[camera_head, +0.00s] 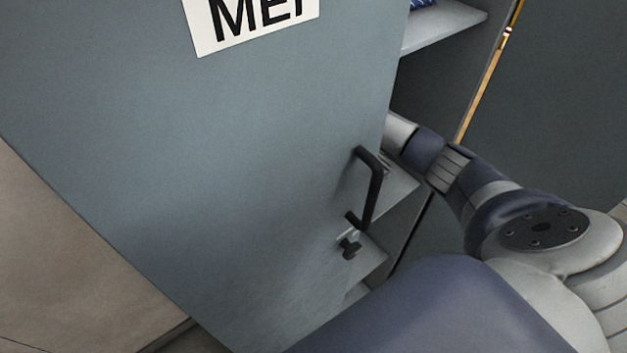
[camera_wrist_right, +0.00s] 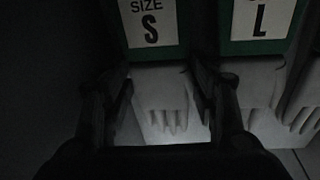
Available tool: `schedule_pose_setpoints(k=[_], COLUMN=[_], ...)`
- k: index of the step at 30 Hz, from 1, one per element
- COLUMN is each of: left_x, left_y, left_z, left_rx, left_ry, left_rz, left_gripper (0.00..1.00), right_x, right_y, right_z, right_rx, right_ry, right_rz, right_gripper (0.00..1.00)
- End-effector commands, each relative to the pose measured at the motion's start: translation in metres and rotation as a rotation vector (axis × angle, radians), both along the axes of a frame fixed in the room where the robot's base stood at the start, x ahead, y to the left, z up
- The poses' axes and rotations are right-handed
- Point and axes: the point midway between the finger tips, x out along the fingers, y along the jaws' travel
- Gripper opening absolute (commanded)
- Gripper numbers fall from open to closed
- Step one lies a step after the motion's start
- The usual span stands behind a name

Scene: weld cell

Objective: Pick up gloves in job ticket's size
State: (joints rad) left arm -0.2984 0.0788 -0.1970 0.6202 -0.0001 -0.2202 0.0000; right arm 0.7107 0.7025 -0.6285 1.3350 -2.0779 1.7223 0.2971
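In the right wrist view, white gloves (camera_wrist_right: 160,84) hang below a green-edged card reading "SIZE S" (camera_wrist_right: 150,22). More white gloves (camera_wrist_right: 255,82) hang to the right, below a card marked "L" (camera_wrist_right: 262,18). My right gripper (camera_wrist_right: 163,88) is open, with one dark finger on each side of the S gloves. I cannot tell whether the fingers touch them. In the head view my right arm reaches behind the cabinet door, which hides the gripper. My left gripper and the job ticket are not in view.
The open blue-grey cabinet door (camera_head: 220,150) fills much of the head view. It has a black handle (camera_head: 372,190) and a white sign (camera_head: 250,20) with cut-off letters. Cabinet shelves (camera_head: 445,28) show behind its edge, close to my arm. The cabinet inside is dark.

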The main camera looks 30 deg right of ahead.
Motion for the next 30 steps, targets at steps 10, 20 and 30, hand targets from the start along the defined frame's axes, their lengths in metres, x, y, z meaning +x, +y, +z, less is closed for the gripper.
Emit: schedule_pose_setpoints(k=[10, 20, 30], left_x=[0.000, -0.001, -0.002], left_y=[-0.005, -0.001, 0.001], left_z=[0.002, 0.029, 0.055], left_rx=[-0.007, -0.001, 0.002], left_ry=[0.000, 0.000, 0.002], left_rz=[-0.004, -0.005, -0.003], left_gripper=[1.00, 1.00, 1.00], right_x=[0.000, 0.001, -0.070], right_y=[0.000, -0.001, -0.012], right_z=[0.004, 0.044, 0.038], right_rx=[0.000, -0.001, -0.004], right_ry=[-0.001, -0.002, 0.004], right_rz=[0.000, -0.001, 0.001], right_gripper=[0.22, 0.22, 0.22])
